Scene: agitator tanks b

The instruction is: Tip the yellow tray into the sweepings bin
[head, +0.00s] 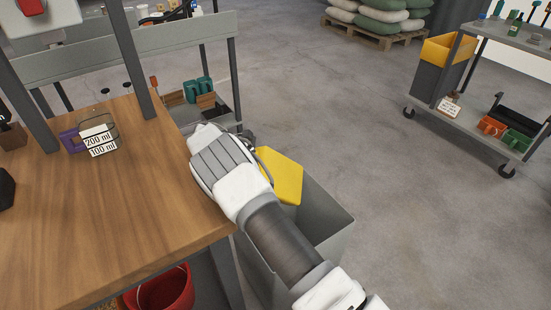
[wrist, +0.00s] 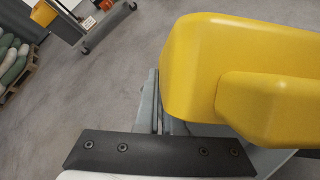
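The yellow tray (head: 283,174) is tilted over the open top of the grey sweepings bin (head: 330,232), beside the table's right edge. My gripper (head: 260,158) is at the tray's left side and appears shut on it; my own arm and hand hide the fingertips in the head view. In the wrist view the yellow tray (wrist: 205,62) fills the upper right, very close, with its outer surface towards the camera. The tray's inside and any contents are hidden.
The wooden table (head: 100,220) lies left, with a wire holder labelled 200 ml and 100 ml (head: 98,133). A red bucket (head: 165,290) is beneath it. A trolley (head: 480,115) stands at the right, sacks (head: 380,20) on a pallet at the back. The floor between is clear.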

